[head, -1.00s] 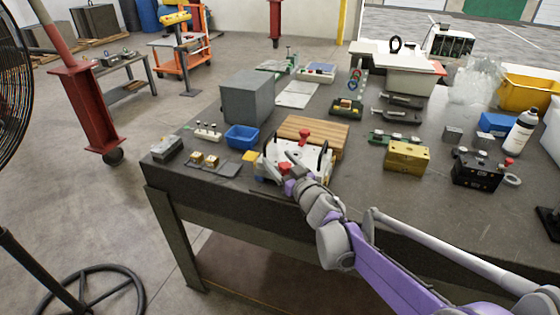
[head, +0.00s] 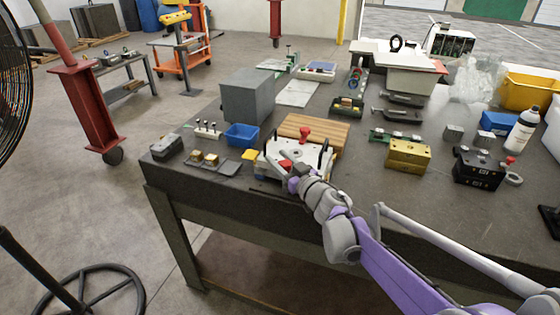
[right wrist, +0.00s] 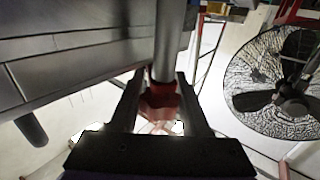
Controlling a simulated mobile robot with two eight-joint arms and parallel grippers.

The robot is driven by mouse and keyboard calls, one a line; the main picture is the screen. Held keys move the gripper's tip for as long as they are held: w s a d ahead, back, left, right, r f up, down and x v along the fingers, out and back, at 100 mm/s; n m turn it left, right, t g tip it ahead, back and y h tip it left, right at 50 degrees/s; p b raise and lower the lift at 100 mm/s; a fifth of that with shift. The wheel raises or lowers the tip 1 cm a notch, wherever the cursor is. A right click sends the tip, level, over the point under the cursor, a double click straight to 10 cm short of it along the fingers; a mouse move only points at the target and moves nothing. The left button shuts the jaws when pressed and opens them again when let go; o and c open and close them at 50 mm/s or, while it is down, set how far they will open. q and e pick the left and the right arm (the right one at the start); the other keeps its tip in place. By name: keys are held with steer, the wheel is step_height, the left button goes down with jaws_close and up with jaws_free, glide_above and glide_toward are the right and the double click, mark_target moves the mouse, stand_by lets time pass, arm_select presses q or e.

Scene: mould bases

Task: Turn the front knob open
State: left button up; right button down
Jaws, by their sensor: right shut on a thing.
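The mould base (head: 270,158) is a pale block with black handles near the front edge of the workbench. One red knob (head: 305,133) stands up at its back. The front knob (head: 286,164) is also red and sits on its front side, partly hidden by my right gripper (head: 291,182). In the right wrist view, the front knob (right wrist: 160,103) on its grey stem lies between the two dark fingers of my right gripper (right wrist: 163,100), which is shut on it. The knob's exact angle is hard to tell. My left gripper is not in view.
A blue bin (head: 242,135), a grey box (head: 247,97) and a wooden board (head: 322,130) stand close behind the mould base. A brass block (head: 408,154) and a black block (head: 478,168) are to the right. A fan (right wrist: 280,80) shows in the right wrist view.

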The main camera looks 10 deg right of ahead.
steer(key=n+y, duration=0.1)
steer(key=n+g+y, duration=0.1)
steer(key=n+g+y+b, duration=0.1)
steer(key=y, duration=0.1)
steer(key=shift+s+a, duration=0.1)
steer(key=shift+a, duration=0.15)
steer(key=shift+s+a+n+g+y, duration=0.2)
steer(key=shift+n+g+y, duration=0.6)
steer(key=shift+g+y, duration=0.15)
steer(key=shift+s+a+n+g+y, duration=0.15)
steer(key=shift+a+n+g+y, duration=0.05)
steer(key=shift+n+g+y, duration=0.7)
steer(key=shift+c, duration=1.9)
jaws_free()
steer(key=shift+s, duration=0.1)
steer(key=v, duration=1)
steer(key=shift+d, duration=0.35)
steer(key=shift+s, duration=0.1)
